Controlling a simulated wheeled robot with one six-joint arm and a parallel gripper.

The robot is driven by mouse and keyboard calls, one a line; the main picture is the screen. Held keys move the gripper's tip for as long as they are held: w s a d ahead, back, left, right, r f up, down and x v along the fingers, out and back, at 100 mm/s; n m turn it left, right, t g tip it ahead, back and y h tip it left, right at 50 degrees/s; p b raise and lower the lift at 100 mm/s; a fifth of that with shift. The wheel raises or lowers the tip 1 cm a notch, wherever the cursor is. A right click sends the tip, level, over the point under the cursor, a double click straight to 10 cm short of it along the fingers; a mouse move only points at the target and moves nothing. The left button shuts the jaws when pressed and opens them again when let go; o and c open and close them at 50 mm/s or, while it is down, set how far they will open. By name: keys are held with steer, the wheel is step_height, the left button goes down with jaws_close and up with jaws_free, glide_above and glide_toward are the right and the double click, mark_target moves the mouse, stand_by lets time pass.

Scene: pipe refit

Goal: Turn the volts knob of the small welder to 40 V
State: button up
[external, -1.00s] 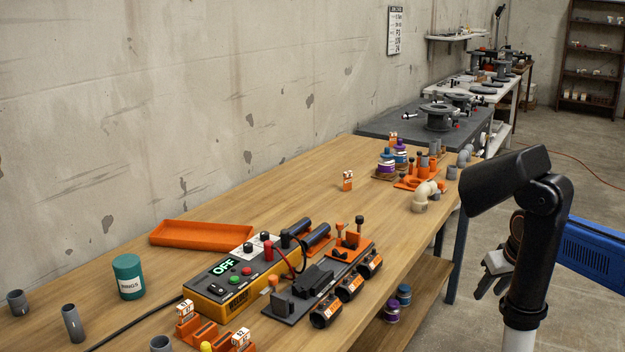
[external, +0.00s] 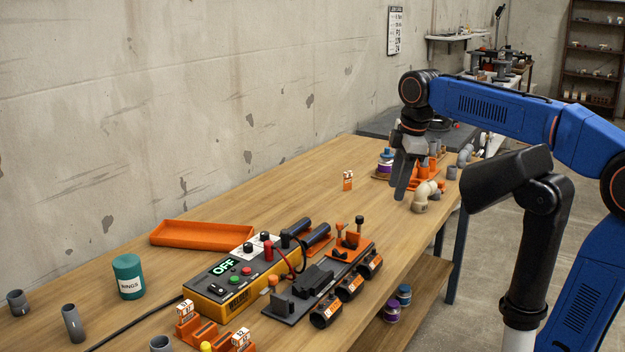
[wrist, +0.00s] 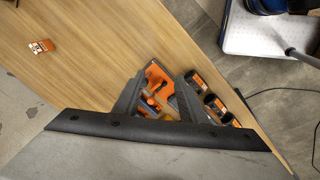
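The small welder (external: 232,298) is a yellow box on the bench with a dark top. Its display (external: 223,267) reads OFF in green. Two black knobs (external: 256,242) sit on a white panel at its far end; their markings are too small to read, so I cannot tell which is volts or its setting. My gripper (external: 401,192) hangs fingers-down over the far part of the bench, well to the right of the welder and apart from it. In the wrist view my gripper (wrist: 161,82) has its fingers apart with nothing between them.
Beside the welder stands a dark fixture (external: 318,282) with orange clamps. An orange tray (external: 201,234), a green tin (external: 128,276) and grey pipe pieces stand to the left. A beige elbow (external: 422,199) is close to my gripper.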

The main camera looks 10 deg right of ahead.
steer(key=w+a+r+n, duration=0.2)
steer(key=a+n, duration=0.1)
steer(key=a, duration=0.2)
steer(key=w+a+r+n, duration=0.2)
steer(key=a, duration=0.3)
steer(key=r+n+g+h, duration=0.1)
steer(key=r+n+g, duration=0.1)
steer(key=n, duration=1.1)
glide_above(248, 243)
step_height(248, 243, down, 17)
steer(key=shift+f, duration=0.15)
jaws_close()
